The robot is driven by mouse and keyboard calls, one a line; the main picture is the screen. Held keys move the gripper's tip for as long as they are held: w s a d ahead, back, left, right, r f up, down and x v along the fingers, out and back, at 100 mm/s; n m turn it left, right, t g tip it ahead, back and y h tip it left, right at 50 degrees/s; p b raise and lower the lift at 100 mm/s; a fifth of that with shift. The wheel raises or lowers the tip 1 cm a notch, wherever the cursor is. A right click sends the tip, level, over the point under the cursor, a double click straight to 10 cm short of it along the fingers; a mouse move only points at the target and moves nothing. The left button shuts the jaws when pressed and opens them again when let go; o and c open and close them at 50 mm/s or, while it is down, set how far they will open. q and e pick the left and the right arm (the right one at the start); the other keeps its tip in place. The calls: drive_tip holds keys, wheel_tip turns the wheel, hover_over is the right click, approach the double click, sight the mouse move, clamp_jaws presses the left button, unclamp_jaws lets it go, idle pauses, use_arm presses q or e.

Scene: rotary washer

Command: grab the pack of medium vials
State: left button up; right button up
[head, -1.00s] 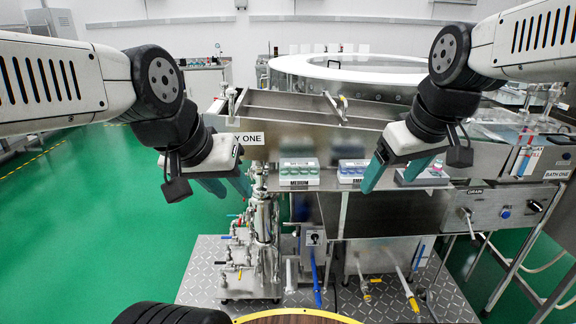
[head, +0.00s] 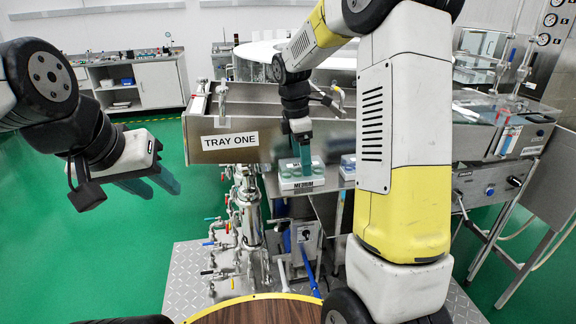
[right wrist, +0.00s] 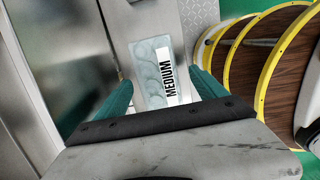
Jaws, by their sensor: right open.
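The pack of medium vials (head: 302,184) is a white block with a "MEDIUM" label and greenish vials. It sits on the steel ledge below the tray. My right gripper (head: 301,158) points down over it, with teal fingers at the vials. In the right wrist view the pack (right wrist: 153,70) lies between the spread fingers of the open right gripper (right wrist: 160,78); I cannot tell whether they touch it. My left gripper (head: 162,190) hangs open and empty at the left, away from the pack.
Another vial pack (head: 347,166) stands to the right on the ledge, partly hidden by my right arm. The steel tray labelled "TRAY ONE" (head: 230,141) rises behind the medium pack. Pipes and valves (head: 240,225) stand below left. Free floor lies at the left.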

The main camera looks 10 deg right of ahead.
drive_tip(key=f, duration=0.5)
drive_tip(key=shift+w+d+f, duration=0.1)
drive_tip(key=shift+w+d, duration=0.1)
drive_tip(key=shift+d, duration=0.05)
drive_tip(key=c, duration=1.6)
